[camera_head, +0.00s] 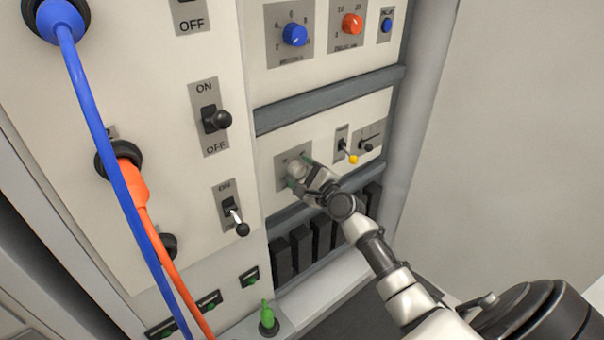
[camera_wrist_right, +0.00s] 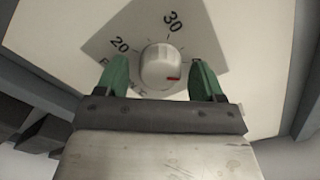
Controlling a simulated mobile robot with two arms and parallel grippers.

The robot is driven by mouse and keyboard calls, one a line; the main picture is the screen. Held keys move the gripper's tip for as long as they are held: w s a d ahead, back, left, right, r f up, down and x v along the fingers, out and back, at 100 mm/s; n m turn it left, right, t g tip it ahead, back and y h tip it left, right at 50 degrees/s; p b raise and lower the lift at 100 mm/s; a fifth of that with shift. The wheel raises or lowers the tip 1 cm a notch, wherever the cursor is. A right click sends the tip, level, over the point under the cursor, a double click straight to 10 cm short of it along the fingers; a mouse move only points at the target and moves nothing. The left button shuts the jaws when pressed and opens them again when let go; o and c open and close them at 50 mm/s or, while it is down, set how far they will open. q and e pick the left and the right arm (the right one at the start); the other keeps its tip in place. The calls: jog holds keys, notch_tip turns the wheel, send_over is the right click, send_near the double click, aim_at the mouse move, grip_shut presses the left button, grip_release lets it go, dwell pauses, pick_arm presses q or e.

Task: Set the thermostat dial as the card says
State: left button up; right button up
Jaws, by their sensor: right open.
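The thermostat dial (camera_wrist_right: 156,62) is a pale round knob with a red mark on its lower right side. It sits on a grey scale plate (camera_wrist_right: 185,25) with the numbers 20 and 30 readable; other marks are partly hidden. My right gripper (camera_wrist_right: 159,78) is open, with one green finger on each side of the dial. I cannot tell whether the fingers touch it. In the head view my right gripper (camera_head: 297,174) is at the grey plate (camera_head: 281,160) and covers much of it. No card can be made out. My left gripper is out of view.
A yellow-tipped lever (camera_head: 352,159) is just right of my right gripper. Blue (camera_head: 294,35) and orange (camera_head: 352,23) knobs sit above. Black-handled switches (camera_head: 219,120) and blue (camera_head: 90,100) and orange (camera_head: 165,255) cables are at left. Open space lies right of the cabinet.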

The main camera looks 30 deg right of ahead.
jog(key=shift+c, duration=0.4)
jog(key=c, duration=0.8)
jog(key=shift+c, duration=0.2)
